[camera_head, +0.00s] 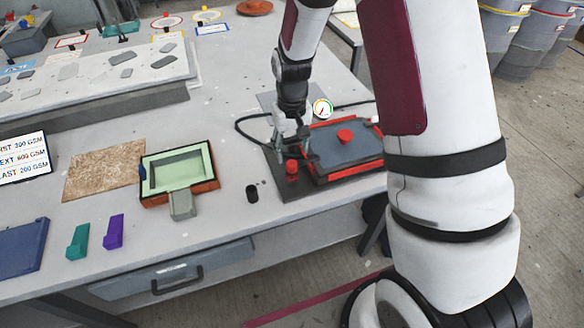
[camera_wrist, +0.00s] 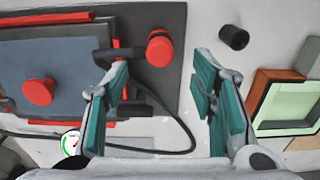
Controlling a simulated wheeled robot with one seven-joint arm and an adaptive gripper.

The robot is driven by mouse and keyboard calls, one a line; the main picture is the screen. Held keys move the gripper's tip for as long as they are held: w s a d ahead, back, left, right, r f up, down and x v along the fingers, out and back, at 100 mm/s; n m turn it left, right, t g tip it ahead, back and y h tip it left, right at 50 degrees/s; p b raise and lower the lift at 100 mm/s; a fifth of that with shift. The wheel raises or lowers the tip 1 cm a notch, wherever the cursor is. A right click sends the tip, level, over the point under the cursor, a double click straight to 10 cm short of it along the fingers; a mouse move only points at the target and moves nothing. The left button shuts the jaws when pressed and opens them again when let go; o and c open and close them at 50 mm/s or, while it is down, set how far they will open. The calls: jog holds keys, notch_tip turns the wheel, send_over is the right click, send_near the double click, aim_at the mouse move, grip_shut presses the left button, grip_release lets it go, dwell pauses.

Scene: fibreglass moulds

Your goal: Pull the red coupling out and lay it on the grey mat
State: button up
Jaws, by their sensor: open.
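The red coupling (camera_head: 292,168) is a short red cylinder close to a black stub on the near left side of the mould. It also shows in the wrist view (camera_wrist: 159,48); whether it is seated in the stub I cannot tell. The dark grey mat (camera_head: 298,188) lies under the mould and coupling, with a bare strip along its edge (camera_wrist: 174,90). My gripper (camera_head: 288,138) is open and empty above this edge. In the wrist view its fingers (camera_wrist: 158,75) stand apart, with the coupling beyond and between them.
The blue-grey mould (camera_head: 342,150) has a red knob (camera_head: 345,136) on top and red edges. A black hose (camera_wrist: 188,130) loops under my gripper, near a round gauge (camera_head: 322,108). A small black cup (camera_head: 252,194) and an orange-and-green tray (camera_head: 212,184) stand to the left.

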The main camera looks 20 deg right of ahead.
aim_at(292, 163)
jog(key=shift+f+b, duration=1.5)
jog(key=shift+f, duration=2.95)
grip_shut()
jog(key=shift+r, duration=0.15)
jog(key=shift+r+p, duration=1.25)
jog(key=shift+r, duration=1.65)
